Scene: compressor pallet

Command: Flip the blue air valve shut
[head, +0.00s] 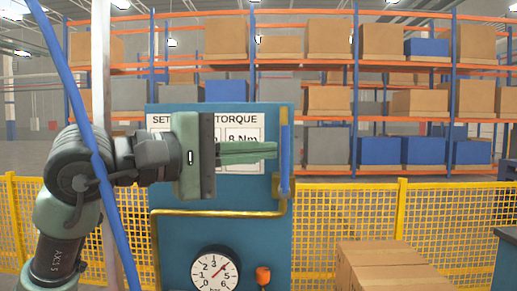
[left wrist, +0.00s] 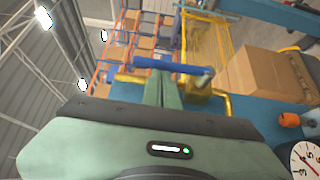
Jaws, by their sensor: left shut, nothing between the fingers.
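The blue air valve handle (head: 285,165) stands upright at the right edge of the blue panel (head: 180,250), in line with the vertical run of the yellow pipe (head: 220,213). In the left wrist view the blue handle (left wrist: 168,64) lies across the picture just beyond my fingertips, with the yellow valve body (left wrist: 205,100) at its right end. My left gripper (head: 276,150) is shut and empty, pointing right. Its green fingertips (left wrist: 165,80) are close to the left side of the handle; I cannot tell whether they touch it. My right gripper is not in view.
A pressure gauge (head: 215,270) and an orange knob (head: 263,275) sit low on the panel. A torque sign (head: 245,130) is partly behind my gripper. Cardboard boxes (head: 390,265) stand at lower right. A yellow mesh fence (head: 345,215) and racks (head: 355,90) are behind.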

